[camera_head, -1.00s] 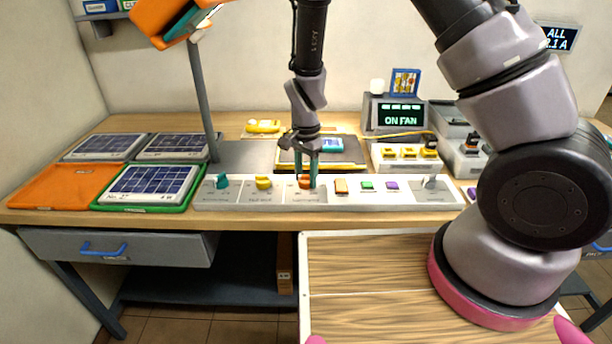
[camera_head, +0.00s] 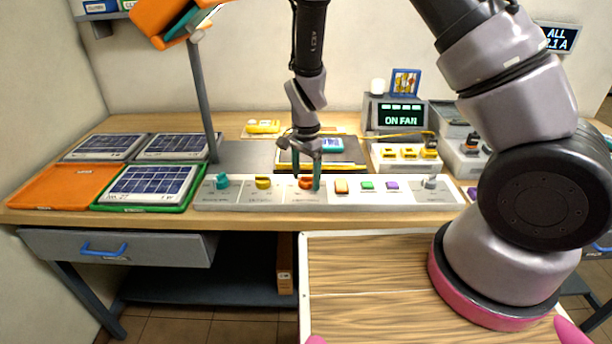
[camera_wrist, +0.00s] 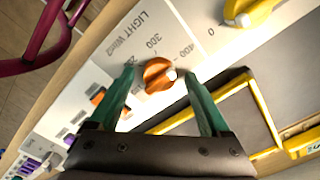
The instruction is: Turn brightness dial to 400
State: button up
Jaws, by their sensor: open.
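The brightness dial is an orange knob (camera_wrist: 158,75) on the white control panel, beside the printed "LIGHT W/m2" label. Numbers 300 and 400 are readable around it; another to the left is partly hidden. Its white mark is on the right side of the knob, towards the 400 side; I cannot tell its exact reading. In the head view the orange dial (camera_head: 305,183) sits between my fingers. My gripper (camera_wrist: 160,73) is open, with one green finger on each side of the dial and visible gaps to it.
A yellow dial (camera_head: 263,182) and a teal dial (camera_head: 222,181) are left of it on the panel. An orange switch (camera_head: 341,187), green button (camera_head: 367,185) and purple button (camera_head: 392,186) are right. A yellow-edged dark tray (camera_head: 345,157) lies behind.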

jog(key=shift+r, duration=0.1)
notch_tip(320, 180, up, 11)
dwell(0.4)
jog(key=s+d+r+n+t+y, duration=0.1)
jog(key=d+r+y, duration=0.1)
jog(key=d+r, duration=0.55)
jog(key=s+d+r+n+t+y, duration=0.15)
jog(key=d+r, duration=0.35)
jog(key=r, duration=0.6)
jog(key=s+d+r+n+t+h, duration=0.1)
jog(key=s+d+r+n+t, duration=0.2)
jog(key=s+d+r, duration=0.7)
jog(key=shift+s+r+t, duration=0.25)
jog(key=shift+s+t, duration=0.05)
jog(key=shift+t, duration=0.55)
jog(key=shift+w+h, duration=0.1)
jog(key=shift+h, duration=0.15)
